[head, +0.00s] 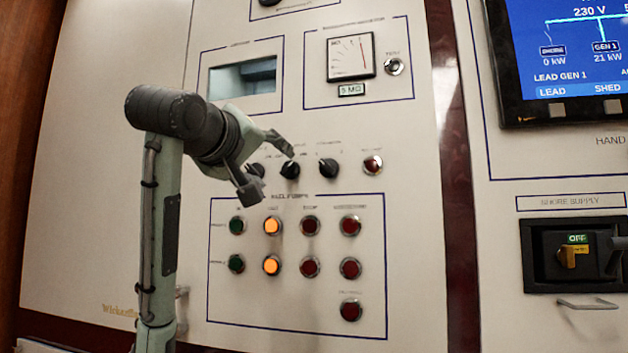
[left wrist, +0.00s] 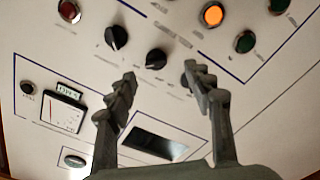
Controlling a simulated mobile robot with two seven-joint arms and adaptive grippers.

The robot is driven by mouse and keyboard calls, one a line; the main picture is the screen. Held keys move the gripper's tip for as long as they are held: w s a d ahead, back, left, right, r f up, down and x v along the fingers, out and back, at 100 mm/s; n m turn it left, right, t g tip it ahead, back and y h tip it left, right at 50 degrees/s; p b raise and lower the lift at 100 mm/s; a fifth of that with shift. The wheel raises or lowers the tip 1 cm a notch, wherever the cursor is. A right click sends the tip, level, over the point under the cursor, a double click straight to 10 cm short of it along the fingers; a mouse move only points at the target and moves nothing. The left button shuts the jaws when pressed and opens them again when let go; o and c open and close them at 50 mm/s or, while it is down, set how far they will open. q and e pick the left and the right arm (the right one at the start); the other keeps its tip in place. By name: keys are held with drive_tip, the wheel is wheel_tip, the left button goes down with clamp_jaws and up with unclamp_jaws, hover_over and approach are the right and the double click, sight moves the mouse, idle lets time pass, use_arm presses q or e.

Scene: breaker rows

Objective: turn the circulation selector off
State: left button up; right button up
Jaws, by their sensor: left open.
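A row of three black selector knobs sits on the white panel: a left one (head: 256,170) partly behind my gripper, a middle one (head: 290,168) and a right one (head: 328,168). Their labels are too blurred to read, so I cannot tell which is the circulation selector. My left gripper (head: 268,168) is open and empty in front of the left and middle knobs. In the left wrist view, its fingers (left wrist: 160,72) point at the row; the middle knob (left wrist: 156,59) shows between the tips, and the left knob (left wrist: 187,80) is partly behind one finger.
Below the row is a framed block of green, orange and red buttons (head: 310,227). A red lamp (head: 372,163) is right of the knobs. A meter (head: 350,56) and a recessed window (head: 242,78) are above. A breaker (head: 548,250) marked OFF is far right.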

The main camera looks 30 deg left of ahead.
sight(287, 169)
use_arm(q)
drive_tip(key=x, duration=0.3)
drive_tip(key=r+p+x, duration=0.1)
drive_tip(key=x, duration=0.2)
drive_tip(key=shift+w+a+r, duration=0.1)
drive_tip(key=shift+w+a, duration=0.1)
drive_tip(key=shift+w, duration=0.4)
use_arm(e)
drive_tip(key=shift+x, duration=1.05)
use_arm(q)
drive_tip(key=shift+c, duration=0.2)
use_arm(e)
drive_tip(key=shift+a, duration=0.25)
use_arm(q)
drive_tip(key=c, duration=1.1)
